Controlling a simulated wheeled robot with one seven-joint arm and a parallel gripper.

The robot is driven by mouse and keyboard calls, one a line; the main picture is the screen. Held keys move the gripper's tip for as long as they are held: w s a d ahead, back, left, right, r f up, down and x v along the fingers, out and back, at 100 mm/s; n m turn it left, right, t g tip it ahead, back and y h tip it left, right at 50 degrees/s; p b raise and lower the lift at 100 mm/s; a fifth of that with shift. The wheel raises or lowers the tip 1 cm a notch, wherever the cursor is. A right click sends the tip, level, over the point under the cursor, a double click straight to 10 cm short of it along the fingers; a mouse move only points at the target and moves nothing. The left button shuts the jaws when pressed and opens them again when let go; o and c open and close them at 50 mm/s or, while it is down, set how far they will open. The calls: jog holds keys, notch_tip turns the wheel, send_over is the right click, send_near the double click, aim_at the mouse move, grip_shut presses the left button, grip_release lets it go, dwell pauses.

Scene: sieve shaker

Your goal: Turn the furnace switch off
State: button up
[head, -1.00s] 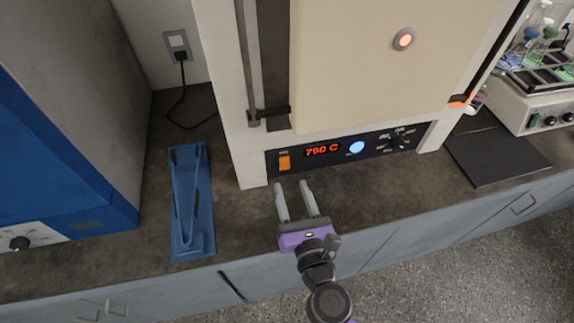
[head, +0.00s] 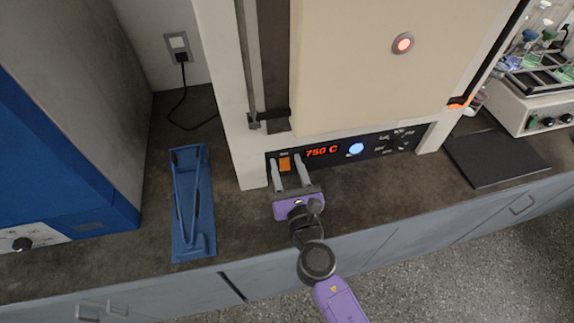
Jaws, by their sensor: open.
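The furnace (head: 232,100) stands on the counter, with a black control panel along its lower front. The orange furnace switch (head: 285,164) is at the left end of the panel and looks lit. The display (head: 322,151) reads 750 C in red. A round blue-white light (head: 355,149) and a dial (head: 404,141) sit to its right. My gripper (head: 287,158) is open and empty in front of the panel. In the picture its two fingertips lie on either side of the switch. I cannot tell whether they touch the panel.
A blue tray (head: 207,238) with tongs lies on the counter to the left. A blue-and-grey machine (head: 60,130) stands at far left. A dark pad (head: 495,158) lies to the right, near a white device (head: 535,112) holding glassware. The counter front is clear.

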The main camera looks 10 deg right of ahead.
jog(key=shift+c, duration=0.4)
grip_shut()
jog(key=b, duration=0.3)
jog(key=shift+f+t+b, duration=0.3)
jog(key=shift+f, duration=0.1)
jog(key=shift+s+b, duration=0.1)
jog(key=shift+b, duration=0.45)
jog(key=t+b, duration=0.1)
jog(key=b, duration=0.4)
jog(key=t+b, duration=0.1)
jog(key=b, duration=0.5)
jog(key=shift+s+f, duration=0.15)
jog(key=shift+f, duration=0.15)
jog(key=shift+r+t+b, duration=0.2)
jog(key=shift+t+b, duration=0.2)
jog(key=shift+b, duration=0.4)
jog(key=shift+r, duration=0.1)
jog(key=shift+o, duration=0.4)
grip_release()
